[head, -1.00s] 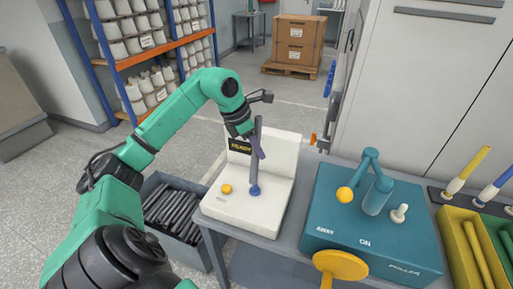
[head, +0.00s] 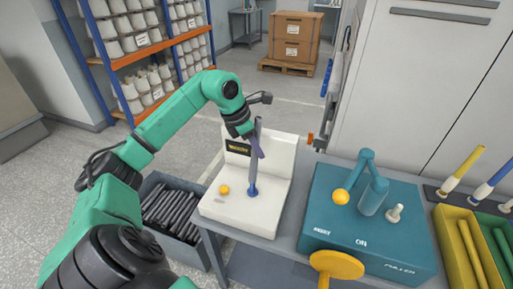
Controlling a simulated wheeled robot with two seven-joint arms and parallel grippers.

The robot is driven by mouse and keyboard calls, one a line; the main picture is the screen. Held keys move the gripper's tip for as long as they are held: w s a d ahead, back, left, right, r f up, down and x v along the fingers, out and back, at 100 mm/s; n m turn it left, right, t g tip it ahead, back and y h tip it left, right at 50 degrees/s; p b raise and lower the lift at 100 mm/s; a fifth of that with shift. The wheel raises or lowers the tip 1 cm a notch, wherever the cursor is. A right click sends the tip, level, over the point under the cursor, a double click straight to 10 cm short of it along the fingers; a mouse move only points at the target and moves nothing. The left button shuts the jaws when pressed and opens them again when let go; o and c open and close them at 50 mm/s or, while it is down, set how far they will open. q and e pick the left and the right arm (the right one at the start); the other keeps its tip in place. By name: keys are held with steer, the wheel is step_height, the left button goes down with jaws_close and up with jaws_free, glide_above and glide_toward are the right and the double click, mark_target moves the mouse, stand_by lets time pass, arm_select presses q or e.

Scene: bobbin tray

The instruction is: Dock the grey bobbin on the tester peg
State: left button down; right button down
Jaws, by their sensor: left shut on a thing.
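The grey bobbin (head: 257,135) stands nearly upright over the white tester (head: 272,215). Its lower end is at the blue tester peg (head: 252,190); I cannot tell how far down it sits on the peg. My left gripper (head: 258,148) is shut on the bobbin at its upper part, and its fingers hide some of it. A yellow button (head: 224,190) is on the tester's base, left of the peg. My right gripper is not in view.
A teal puller machine (head: 330,215) with a yellow-knobbed lever stands right of the tester. A bin of dark bobbins (head: 205,255) is on the floor at left. Yellow and green trays (head: 450,225) are at far right. A yellow disc (head: 337,265) is at the front.

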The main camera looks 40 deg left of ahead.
arm_select(q)
steer(key=shift+r+p, duration=0.5)
steer(key=shift+r, duration=0.3)
steer(key=shift+d+f, duration=0.1)
steer(key=shift+s+d+b, duration=0.2)
steer(key=shift+s+b, duration=0.05)
steer(key=shift+b, duration=0.1)
steer(key=shift+f+b, duration=1.05)
steer(key=shift+f, duration=0.05)
stand_by(0.7)
steer(key=shift+r+p, duration=0.65)
steer(key=shift+r, duration=0.1)
steer(key=shift+f+b, duration=1.1)
steer(key=shift+f, duration=0.15)
stand_by(0.4)
